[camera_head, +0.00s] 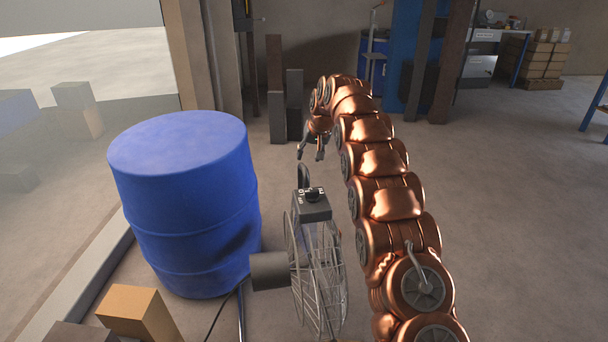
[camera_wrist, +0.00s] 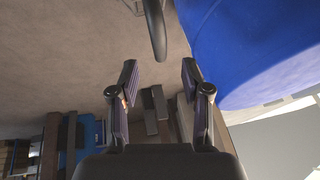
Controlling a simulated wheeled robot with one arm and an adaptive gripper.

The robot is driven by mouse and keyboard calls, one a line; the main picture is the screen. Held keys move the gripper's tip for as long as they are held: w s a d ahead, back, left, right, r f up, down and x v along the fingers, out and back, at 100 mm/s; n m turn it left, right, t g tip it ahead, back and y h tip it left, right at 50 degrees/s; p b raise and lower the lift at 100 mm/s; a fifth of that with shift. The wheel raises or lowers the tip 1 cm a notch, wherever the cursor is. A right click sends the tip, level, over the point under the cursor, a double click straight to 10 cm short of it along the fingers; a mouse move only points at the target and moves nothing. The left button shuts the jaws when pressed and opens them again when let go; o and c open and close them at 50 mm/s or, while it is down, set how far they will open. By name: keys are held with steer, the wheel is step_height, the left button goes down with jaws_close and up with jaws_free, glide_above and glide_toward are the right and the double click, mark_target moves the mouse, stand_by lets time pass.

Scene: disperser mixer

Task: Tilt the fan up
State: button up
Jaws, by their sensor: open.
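The fan (camera_head: 322,272) stands on the floor in the head view, with a round wire cage seen nearly edge-on. A grey motor housing (camera_head: 275,271) sticks out to its left, and a dark control box (camera_head: 312,207) sits on top. A dark loop handle (camera_head: 303,176) rises behind the box. My gripper (camera_head: 310,156) hangs just beyond and above the handle, fingers pointing down, apart from it. In the wrist view my gripper (camera_wrist: 161,78) is open and empty. A dark curved bar (camera_wrist: 155,28), which looks like the handle, lies ahead of the gap between the fingers.
A large blue drum (camera_head: 185,205) stands close to the left of the fan and fills the right of the wrist view (camera_wrist: 250,45). A cardboard-coloured block (camera_head: 138,312) lies in front of the drum. Grey posts (camera_head: 294,105) stand behind. Floor to the right is open.

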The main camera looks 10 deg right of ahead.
mark_target(305, 166)
steer(key=shift+w+x, duration=0.2)
steer(key=shift+x, duration=4.1)
steer(key=shift+d, duration=0.1)
jaws_close()
